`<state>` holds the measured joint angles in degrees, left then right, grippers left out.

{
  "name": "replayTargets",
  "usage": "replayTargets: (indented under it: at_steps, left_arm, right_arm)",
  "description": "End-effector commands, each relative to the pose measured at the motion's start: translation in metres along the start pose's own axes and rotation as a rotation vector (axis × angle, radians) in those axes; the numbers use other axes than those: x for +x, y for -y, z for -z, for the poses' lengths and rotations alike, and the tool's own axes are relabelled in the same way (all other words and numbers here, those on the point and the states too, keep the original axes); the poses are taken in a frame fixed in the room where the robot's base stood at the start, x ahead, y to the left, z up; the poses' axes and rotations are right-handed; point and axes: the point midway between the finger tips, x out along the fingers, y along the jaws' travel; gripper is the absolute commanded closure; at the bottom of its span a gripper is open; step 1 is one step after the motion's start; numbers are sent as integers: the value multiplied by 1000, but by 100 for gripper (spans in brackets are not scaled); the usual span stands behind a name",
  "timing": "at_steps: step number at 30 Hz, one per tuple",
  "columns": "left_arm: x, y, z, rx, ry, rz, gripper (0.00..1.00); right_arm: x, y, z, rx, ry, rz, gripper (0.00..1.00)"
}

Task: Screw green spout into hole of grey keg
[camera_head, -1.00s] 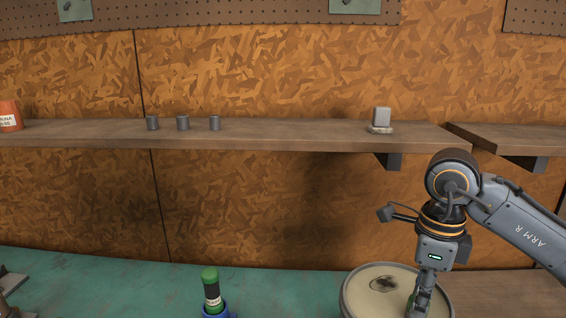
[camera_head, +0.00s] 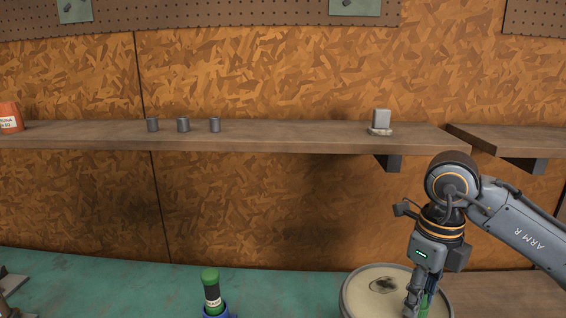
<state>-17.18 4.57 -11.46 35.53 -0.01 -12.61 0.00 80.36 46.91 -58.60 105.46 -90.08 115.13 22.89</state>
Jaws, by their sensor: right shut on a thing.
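The grey keg (camera_head: 350,291) stands at the bottom right, with its pale round top facing up and its lower part cut off by the frame edge. A dark patch (camera_head: 384,285) shows on its top. My right gripper (camera_head: 415,306) points down over the right side of the keg top. It is shut on the green spout (camera_head: 425,302), of which only a small green part shows beside the fingers. Whether the spout sits in the keg's hole is hidden.
A green-capped bottle (camera_head: 211,285) stands in a blue holder (camera_head: 216,310) on the green bench (camera_head: 120,290). The bench between bottle and keg is clear.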

Motion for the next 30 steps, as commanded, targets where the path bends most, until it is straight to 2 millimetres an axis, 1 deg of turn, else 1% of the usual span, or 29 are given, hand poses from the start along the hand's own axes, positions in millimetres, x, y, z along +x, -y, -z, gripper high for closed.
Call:
replayTargets:
  at_steps: [5,12,15,18,26,28,30]
  left_arm:
    - [-1,0,0,0,0,0,60]
    - [-4,0,0,0,0,0,60]
    - [-5,0,0,0,0,0,60]
    - [-5,0,0,0,0,0,60]
    - [-5,0,0,0,0,0,60]
    - [-6,0,0,0,0,0,60]
    - [-7,0,1,0,0,0,60]
  right_arm:
    - [0,0,0,37,-2,-1,95]
    - [0,0,0,331,-2,-1,95]
    - [0,0,0,411,-1,-1,95]
    - [1,0,0,439,-1,-1,95]
    - [0,0,0,449,-1,-1,95]
    - [0,0,0,495,-1,-1,95]
    - [0,0,0,579,-2,-1,95]
